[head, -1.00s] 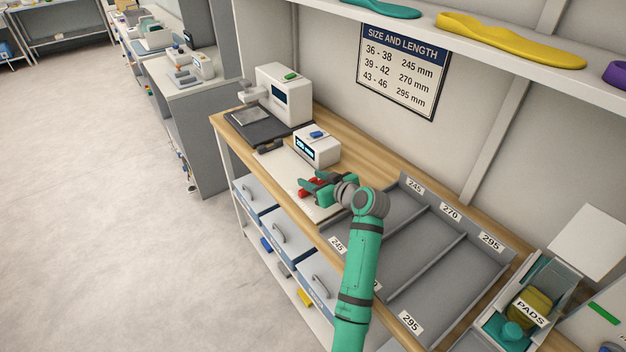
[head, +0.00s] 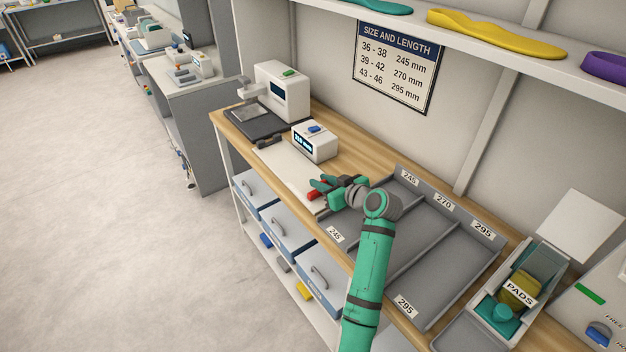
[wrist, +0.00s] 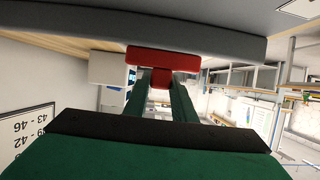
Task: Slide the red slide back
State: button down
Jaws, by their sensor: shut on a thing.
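The red slide (head: 314,196) sits on the white measuring board (head: 291,173), at the end near the grey sorting tray. My gripper (head: 320,189) is at the slide, and its green fingers partly cover it. In the wrist view the red slide (wrist: 163,61) shows as a wide bar with a small block below it. My gripper's fingertips (wrist: 160,84) are shut on that small block. The measuring device (head: 315,141) with a lit display and a blue button stands beside the board; its reading is too small to make out.
The grey tray (head: 437,225) with lanes labelled 245, 270 and 295 lies right beside my gripper. A white machine (head: 282,92) stands at the bench's far end. A pads box (head: 519,294) stands at the near right. The board's far part is clear.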

jog(key=shift+s+d, duration=0.9)
jog(key=shift+s, duration=0.25)
jog(key=shift+f, duration=0.1)
jog(key=c, duration=1.5)
grip_release()
jog(key=shift+s, duration=0.1)
jog(key=v, duration=1)
jog(key=shift+s+d, duration=0.25)
jog(key=shift+s, duration=0.05)
